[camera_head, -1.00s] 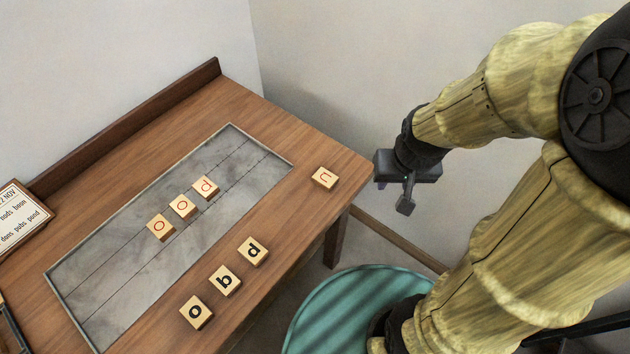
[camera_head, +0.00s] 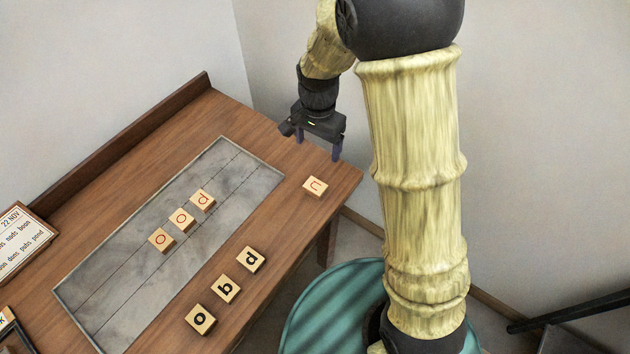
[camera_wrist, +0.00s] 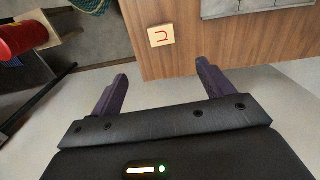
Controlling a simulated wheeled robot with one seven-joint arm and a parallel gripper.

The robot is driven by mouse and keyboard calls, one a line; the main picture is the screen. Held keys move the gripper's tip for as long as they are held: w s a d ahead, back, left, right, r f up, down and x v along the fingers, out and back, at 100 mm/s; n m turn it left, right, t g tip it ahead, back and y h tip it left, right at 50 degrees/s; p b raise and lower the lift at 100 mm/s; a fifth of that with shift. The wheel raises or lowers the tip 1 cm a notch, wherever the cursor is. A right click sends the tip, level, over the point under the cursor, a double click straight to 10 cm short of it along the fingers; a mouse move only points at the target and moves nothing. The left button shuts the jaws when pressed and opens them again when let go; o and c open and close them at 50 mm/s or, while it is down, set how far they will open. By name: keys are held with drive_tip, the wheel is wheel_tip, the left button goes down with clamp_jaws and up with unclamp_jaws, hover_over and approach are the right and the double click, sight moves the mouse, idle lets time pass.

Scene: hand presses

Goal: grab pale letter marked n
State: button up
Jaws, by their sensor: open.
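The pale letter block (camera_head: 315,186) has a red mark that reads as "n" or "u" depending on which way up it is. It lies alone on the wooden table near the right edge, off the grey slab. In the wrist view the same block (camera_wrist: 161,35) lies beyond my fingertips, roughly between their lines. My gripper (camera_head: 318,150) hangs above the table's far right corner, behind the block and apart from it. Its two fingers are spread with nothing between them, as the wrist view also shows (camera_wrist: 160,82).
Three pale blocks with red letters (camera_head: 182,219) lie on the grey slab (camera_head: 120,285). Three blocks with black letters (camera_head: 226,289) lie along the table's front. A framed word card (camera_head: 22,240) stands at left. A teal round surface (camera_head: 330,305) is below the table's right side.

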drive_tip(key=shift+w+a, duration=0.1)
drive_tip(key=shift+a, duration=0.2)
drive_tip(key=shift+f, duration=0.15)
drive_tip(key=p, duration=0.1)
hover_over(315, 186)
wheel_tip(315, 186, down, 12)
idle(0.4)
drive_tip(key=shift+f+p, duration=0.8)
drive_tip(key=shift+f, duration=1.8)
